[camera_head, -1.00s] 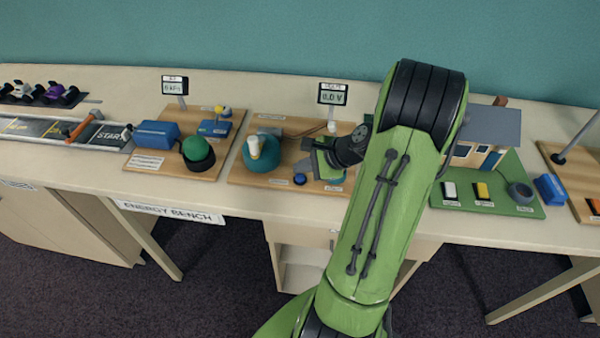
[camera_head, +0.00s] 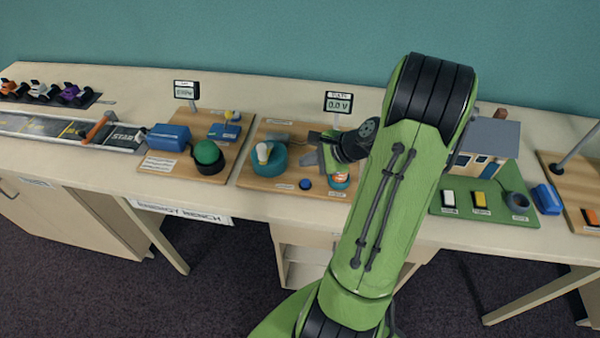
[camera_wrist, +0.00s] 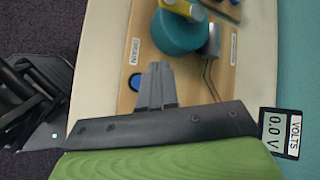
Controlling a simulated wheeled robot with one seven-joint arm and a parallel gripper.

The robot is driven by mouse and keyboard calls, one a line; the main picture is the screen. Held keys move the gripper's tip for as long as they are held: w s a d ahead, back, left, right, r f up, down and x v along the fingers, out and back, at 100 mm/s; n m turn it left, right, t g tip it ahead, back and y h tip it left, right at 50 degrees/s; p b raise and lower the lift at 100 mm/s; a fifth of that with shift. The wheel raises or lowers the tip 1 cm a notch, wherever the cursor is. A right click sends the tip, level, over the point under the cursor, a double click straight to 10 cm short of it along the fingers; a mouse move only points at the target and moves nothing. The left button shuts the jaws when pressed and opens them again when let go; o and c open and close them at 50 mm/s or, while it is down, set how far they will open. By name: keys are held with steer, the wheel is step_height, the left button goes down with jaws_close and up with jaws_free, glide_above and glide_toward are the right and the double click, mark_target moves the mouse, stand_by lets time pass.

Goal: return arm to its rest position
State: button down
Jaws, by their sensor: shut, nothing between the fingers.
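My green arm reaches up and over the bench in the head view. My gripper (camera_head: 312,158) is above the right part of the middle wooden board (camera_head: 262,184), its fingers shut and empty. In the wrist view the grey fingertips (camera_wrist: 157,72) are together over the board, close in the picture to a blue button (camera_wrist: 136,82). Whether they touch anything below I cannot tell. A teal round tank (camera_head: 268,165) with a pale bulb-like piece on it stands left of the gripper. A display reading 0.0 V (camera_head: 338,103) stands behind. My forearm hides part of the bench.
Left is a board with a green dome (camera_head: 207,153) and a blue box (camera_head: 168,137). Further left are a track (camera_head: 65,130) and toy cars (camera_head: 40,91). Right of my arm is a green board with a model house (camera_head: 485,150). Floor in front is open.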

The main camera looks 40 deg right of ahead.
steer(key=s+a+r+n+g+h, duration=0.1)
steer(key=a+r+n+g, duration=0.1)
steer(key=a+r+n, duration=0.45)
steer(key=s+a+r+n+g, duration=0.1)
steer(key=a+r+n+g, duration=0.15)
steer(key=a+n, duration=0.6)
steer(key=s+a+r+n+h, duration=0.1)
steer(key=s+a+r+n, duration=0.1)
steer(key=s+a+n, duration=0.2)
steer(key=s+a+r+n+t+h, duration=0.1)
steer(key=s+a+r+n, duration=0.2)
steer(key=s, duration=0.5)
steer(key=shift+s+a+n, duration=0.35)
steer(key=shift+a+n, duration=0.25)
steer(key=shift+r+t, duration=0.1)
steer(key=shift+t, duration=0.15)
